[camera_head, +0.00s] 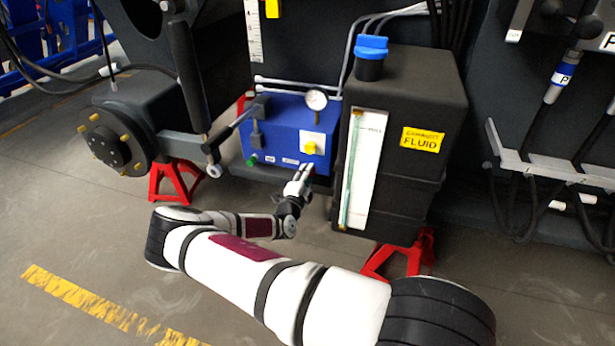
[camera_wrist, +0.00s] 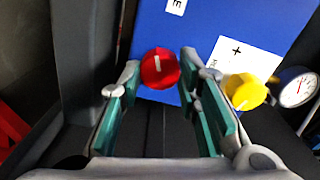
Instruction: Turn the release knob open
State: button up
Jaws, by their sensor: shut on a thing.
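A red round knob (camera_wrist: 160,68) with a pale line across its face sits at the edge of the blue box (camera_head: 285,125). My gripper (camera_head: 304,172) is at the front lower right of this box. In the wrist view, the two green-padded fingers of my gripper (camera_wrist: 159,64) stand on either side of the red knob, shut on it. The pale line runs almost up and down in that view. In the head view the knob is mostly hidden by the fingers. A yellow knob (camera_wrist: 246,92) on a white plate (camera_head: 318,138) is close beside the right finger.
A gauge (camera_head: 316,100) stands on the box. A black fluid tank (camera_head: 425,95) with a blue cap (camera_head: 371,47) stands close to the right of my gripper. A green knob (camera_head: 252,161) and a lever (camera_head: 232,125) are on the left. Red stands (camera_head: 178,181) are below. The front floor is open.

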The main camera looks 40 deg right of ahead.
jog(key=n+b, duration=0.3)
jog(key=n, duration=0.9)
jog(key=shift+a+f+n+h, duration=0.1)
jog(key=shift+n+h, duration=0.2)
jog(key=shift+n, duration=0.1)
dwell(0.3)
jog(key=o, duration=1.1)
jog(key=shift+o, duration=0.2)
jog(key=v, duration=1.2)
